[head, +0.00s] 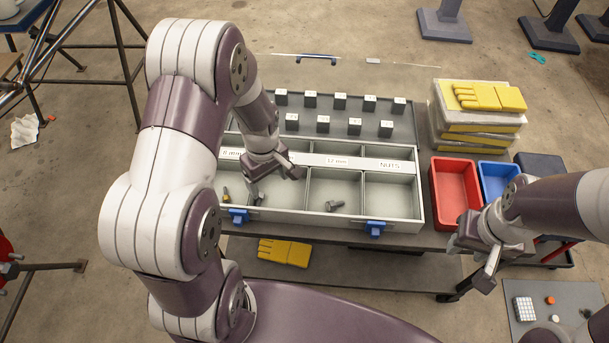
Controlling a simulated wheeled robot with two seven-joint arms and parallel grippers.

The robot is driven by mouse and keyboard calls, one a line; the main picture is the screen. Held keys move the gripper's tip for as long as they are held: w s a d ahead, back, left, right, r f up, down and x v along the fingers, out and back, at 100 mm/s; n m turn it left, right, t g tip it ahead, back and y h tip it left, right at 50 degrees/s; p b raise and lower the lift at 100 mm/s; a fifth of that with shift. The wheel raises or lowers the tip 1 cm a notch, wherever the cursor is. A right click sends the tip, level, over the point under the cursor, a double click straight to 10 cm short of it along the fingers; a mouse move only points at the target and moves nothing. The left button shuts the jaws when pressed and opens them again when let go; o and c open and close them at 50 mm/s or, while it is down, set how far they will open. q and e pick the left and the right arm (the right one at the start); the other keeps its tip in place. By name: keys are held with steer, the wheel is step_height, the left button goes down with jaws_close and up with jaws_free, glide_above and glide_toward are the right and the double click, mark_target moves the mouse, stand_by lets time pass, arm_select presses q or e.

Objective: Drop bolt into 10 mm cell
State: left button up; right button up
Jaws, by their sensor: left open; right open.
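A grey sorting tray (405,224) with a row of cells stands on the workbench. Its readable labels include "12 mm" and "NUTS"; my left arm hides part of the label strip. My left gripper (272,178) is open over the cell left of the 12 mm one. A small dark piece (257,198) shows just below its fingers; I cannot tell whether it is a bolt or part of the gripper. A grey bolt (333,205) lies in the 12 mm cell. A small yellowish piece (226,195) lies in the leftmost visible cell. My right gripper (489,262) is open and empty, right of the tray.
Several small dark blocks with white tops (340,101) stand behind the tray. A red bin (455,187) and a blue bin (497,180) are to its right, near stacked boxes with yellow gloves (490,96). Blue clips (375,229) sit on the tray's front edge.

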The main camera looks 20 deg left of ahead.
arm_select(q)
step_height(320, 180, up, 12)
steer(key=p, duration=0.2)
steer(key=shift+f, duration=0.25)
steer(key=s+d+r+m+t, duration=0.1)
steer(key=s+d+r+m, duration=0.1)
steer(key=s+d+m, duration=0.55)
step_height(320, 180, up, 15)
steer(key=a+m+p, duration=0.1)
steer(key=m+p, duration=0.3)
steer(key=p, duration=1)
steer(key=shift+s+a+f+p, duration=0.2)
steer(key=shift+s+a+p, duration=0.15)
steer(key=shift+a, duration=0.05)
